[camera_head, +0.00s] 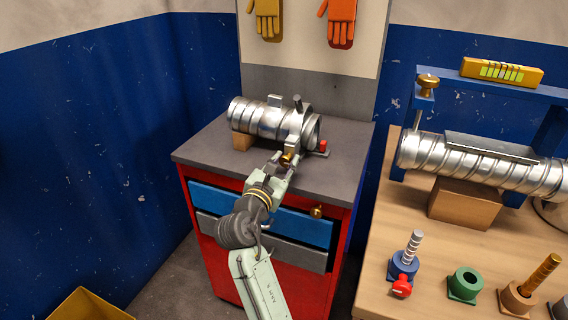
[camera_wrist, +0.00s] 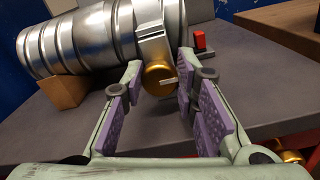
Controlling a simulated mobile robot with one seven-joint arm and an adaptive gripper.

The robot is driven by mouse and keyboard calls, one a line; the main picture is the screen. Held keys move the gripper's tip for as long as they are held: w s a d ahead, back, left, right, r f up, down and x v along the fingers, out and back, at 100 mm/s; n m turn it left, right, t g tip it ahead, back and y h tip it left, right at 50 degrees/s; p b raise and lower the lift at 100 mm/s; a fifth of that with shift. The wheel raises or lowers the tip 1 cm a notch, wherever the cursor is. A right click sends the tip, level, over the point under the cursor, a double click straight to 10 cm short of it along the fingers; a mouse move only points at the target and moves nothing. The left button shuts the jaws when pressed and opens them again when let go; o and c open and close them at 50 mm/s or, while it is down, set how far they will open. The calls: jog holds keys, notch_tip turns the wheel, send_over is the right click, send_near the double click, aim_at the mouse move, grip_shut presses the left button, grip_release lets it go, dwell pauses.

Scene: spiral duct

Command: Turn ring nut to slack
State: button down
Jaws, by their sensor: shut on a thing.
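The brass ring nut (camera_head: 288,156) sits at the front of a metal clamp band around a spiral duct (camera_head: 258,118) on the grey cabinet top. My gripper (camera_head: 282,163) reaches in from the front and is shut on the nut, one finger on each side. In the wrist view my gripper (camera_wrist: 161,72) has purple pads on its fingers. The back of the nut is hidden.
The duct rests on a wooden block (camera_head: 242,141). A red piece (camera_head: 323,146) stands just right of the clamp. A second duct (camera_head: 480,160) lies on the right bench (camera_head: 400,230), with several fittings in front. A brass drawer knob (camera_head: 317,211) is below the cabinet top.

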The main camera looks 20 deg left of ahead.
jog(key=n, duration=0.6)
jog(key=shift+a+n, duration=0.1)
jog(key=shift+n, duration=0.2)
jog(key=n, duration=0.3)
jog(key=shift+n, duration=0.4)
jog(key=shift+a+f+n, duration=0.1)
jog(key=shift+n, duration=0.7)
jog(key=c, duration=1.3)
grip_release()
jog(key=shift+s, duration=0.1)
jog(key=s, duration=1.2)
jog(key=shift+a, duration=0.2)
jog(key=shift+w, duration=0.1)
